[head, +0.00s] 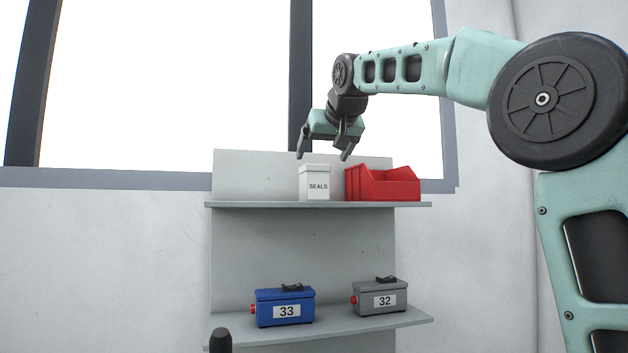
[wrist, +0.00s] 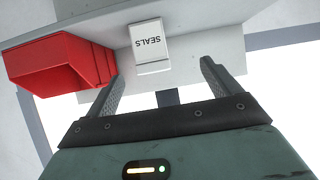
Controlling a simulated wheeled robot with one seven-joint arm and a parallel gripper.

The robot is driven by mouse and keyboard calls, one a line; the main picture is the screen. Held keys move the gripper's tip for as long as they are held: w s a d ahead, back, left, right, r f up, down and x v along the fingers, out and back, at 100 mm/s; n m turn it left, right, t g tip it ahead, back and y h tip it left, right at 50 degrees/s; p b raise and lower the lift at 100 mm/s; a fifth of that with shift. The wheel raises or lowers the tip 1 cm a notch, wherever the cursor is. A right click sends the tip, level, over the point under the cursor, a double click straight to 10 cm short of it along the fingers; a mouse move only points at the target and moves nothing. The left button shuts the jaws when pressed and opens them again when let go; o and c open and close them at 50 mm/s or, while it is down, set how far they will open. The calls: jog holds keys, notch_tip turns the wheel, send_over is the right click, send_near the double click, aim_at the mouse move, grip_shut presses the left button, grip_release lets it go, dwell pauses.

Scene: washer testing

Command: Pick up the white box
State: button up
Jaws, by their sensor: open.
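The white box (head: 315,184), labelled "SEALS", stands upright on the top shelf (head: 260,204), just left of the red bin. It also shows in the wrist view (wrist: 148,44), upside down, beyond the fingertips and between their lines. My gripper (head: 322,157) is open and empty, its fingers pointing down just above the box in the head view. In the wrist view my gripper (wrist: 161,72) has its two fingers spread wide, apart from the box.
A red bin (head: 383,186) stands on the top shelf close to the right of the box; it also shows in the wrist view (wrist: 58,64). A blue case 33 (head: 285,307) and a grey case 32 (head: 380,297) sit on the lower shelf. The top shelf left of the box is clear.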

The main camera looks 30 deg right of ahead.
aim_at(314, 170)
notch_tip(314, 170, up, 4)
jog(key=d+r, duration=0.1)
jog(key=d, duration=0.1)
jog(key=shift+m+t+h, duration=0.3)
jog(key=shift+t, duration=0.1)
jog(key=p+x, duration=0.2)
jog(key=x, duration=0.3)
jog(key=p+x, duration=0.3)
jog(key=x, duration=0.2)
jog(key=p+x, duration=0.3)
jog(key=x, duration=0.2)
jog(key=shift+w+a+f, duration=0.1)
jog(key=shift+w+f, duration=0.05)
jog(key=shift+f, duration=0.25)
jog(key=shift+w+f, duration=0.3)
jog(key=shift+w, duration=0.05)
jog(key=c, duration=1.2)
